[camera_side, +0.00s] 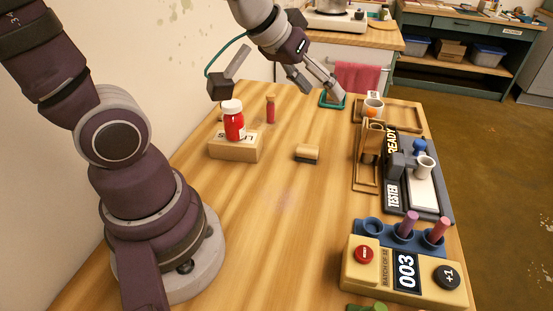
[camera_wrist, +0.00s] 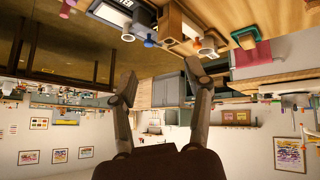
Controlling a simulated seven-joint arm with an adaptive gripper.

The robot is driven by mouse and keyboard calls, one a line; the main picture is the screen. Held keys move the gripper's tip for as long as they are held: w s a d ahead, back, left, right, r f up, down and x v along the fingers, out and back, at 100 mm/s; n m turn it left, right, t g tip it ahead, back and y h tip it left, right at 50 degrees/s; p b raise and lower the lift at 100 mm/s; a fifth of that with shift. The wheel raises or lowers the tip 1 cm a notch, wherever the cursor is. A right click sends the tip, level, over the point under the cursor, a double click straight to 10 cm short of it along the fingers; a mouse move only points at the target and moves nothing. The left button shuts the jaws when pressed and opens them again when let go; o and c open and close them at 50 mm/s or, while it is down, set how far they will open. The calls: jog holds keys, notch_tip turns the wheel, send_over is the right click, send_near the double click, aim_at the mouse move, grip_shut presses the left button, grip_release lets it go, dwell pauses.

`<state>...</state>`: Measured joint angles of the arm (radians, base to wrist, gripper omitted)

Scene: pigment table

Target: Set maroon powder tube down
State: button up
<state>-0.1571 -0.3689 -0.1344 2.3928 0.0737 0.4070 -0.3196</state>
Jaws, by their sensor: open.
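A slim dark red tube with a tan top (camera_side: 270,112) stands upright on the table at the back left in the side view; it looks like the maroon powder tube. My gripper (camera_side: 323,90) is above the far end of the table, to the right of and apart from this tube. Its fingers are spread with nothing between them. The wrist view also shows the gripper (camera_wrist: 160,75) open and empty, facing the room. A purple tube (camera_side: 408,225) and a reddish-pink tube (camera_side: 438,230) stand in the blue rack (camera_side: 373,225) at front right.
A red jar with a white lid (camera_side: 233,121) stands on a wooden block (camera_side: 222,151). A small brush-like block (camera_side: 307,154) lies mid-table. A teal-rimmed tray (camera_side: 324,104) lies near my gripper.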

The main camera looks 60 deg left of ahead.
jog(key=s+m+g, duration=0.2)
jog(key=s+m, duration=0.1)
jog(key=s, duration=0.6)
jog(key=shift+a, duration=0.35)
jog(key=shift+w+f, duration=0.1)
